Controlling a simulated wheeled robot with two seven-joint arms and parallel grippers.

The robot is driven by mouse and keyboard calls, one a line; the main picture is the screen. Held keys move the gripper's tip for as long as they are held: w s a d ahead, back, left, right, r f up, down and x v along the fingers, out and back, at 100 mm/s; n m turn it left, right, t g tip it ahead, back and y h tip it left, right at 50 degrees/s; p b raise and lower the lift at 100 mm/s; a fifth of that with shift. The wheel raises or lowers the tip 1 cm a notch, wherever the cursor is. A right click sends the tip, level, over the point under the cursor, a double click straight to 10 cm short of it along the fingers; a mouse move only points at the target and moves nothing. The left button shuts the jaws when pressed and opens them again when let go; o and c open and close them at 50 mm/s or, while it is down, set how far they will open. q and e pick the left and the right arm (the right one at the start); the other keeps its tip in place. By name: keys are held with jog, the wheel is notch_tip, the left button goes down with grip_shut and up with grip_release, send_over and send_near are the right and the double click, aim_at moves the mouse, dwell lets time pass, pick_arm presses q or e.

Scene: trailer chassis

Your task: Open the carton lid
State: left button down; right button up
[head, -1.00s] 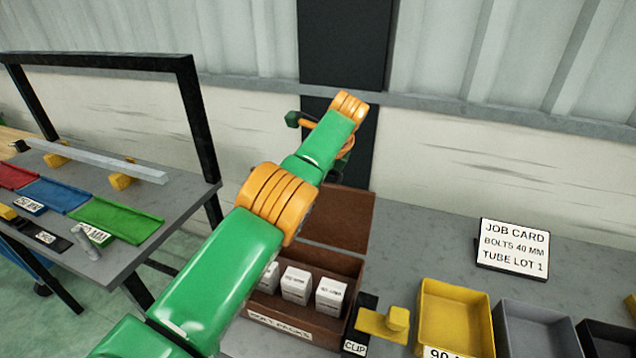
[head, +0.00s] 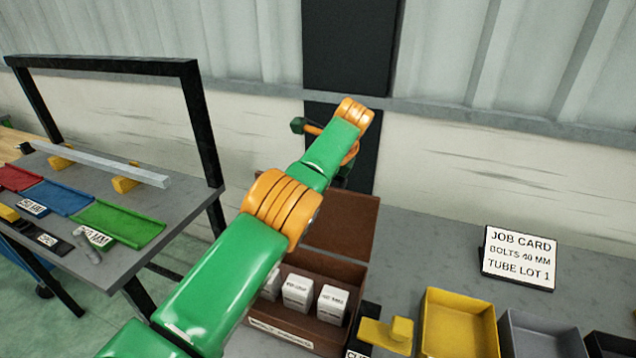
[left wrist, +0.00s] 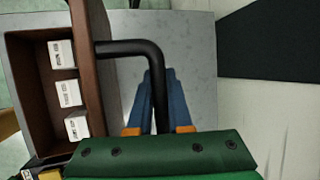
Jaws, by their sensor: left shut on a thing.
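The brown carton (head: 326,336) stands on the grey bench with several white packets (head: 298,292) inside. Its lid (head: 345,228) is raised at the back, leaving the inside visible. In the left wrist view the lid (left wrist: 88,65) shows nearly edge-on beside the carton (left wrist: 20,75), with a bent black handle (left wrist: 125,47) on its outer side. My left gripper (left wrist: 159,80) has its blue fingers shut on the handle's downward arm. In the head view my arm hides these fingers and part of the carton. My right gripper is not in view.
A yellow clip part (head: 388,334) and a yellow bin (head: 458,322) stand right of the carton. A job card (head: 519,257) stands behind the bins. A second table (head: 150,262) with coloured trays and a black frame is at left. The wall is close behind the bench.

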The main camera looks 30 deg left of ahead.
pick_arm(q)
jog(key=shift+s+f, duration=0.15)
jog(key=shift+f, duration=0.2)
jog(key=c, duration=0.8)
grip_release()
jog(key=shift+c, duration=0.2)
jog(key=v, duration=0.7)
jog(key=shift+w+r, duration=0.1)
jog(key=shift+w, duration=0.25)
jog(key=shift+a, duration=0.1)
jog(key=shift+w, duration=0.1)
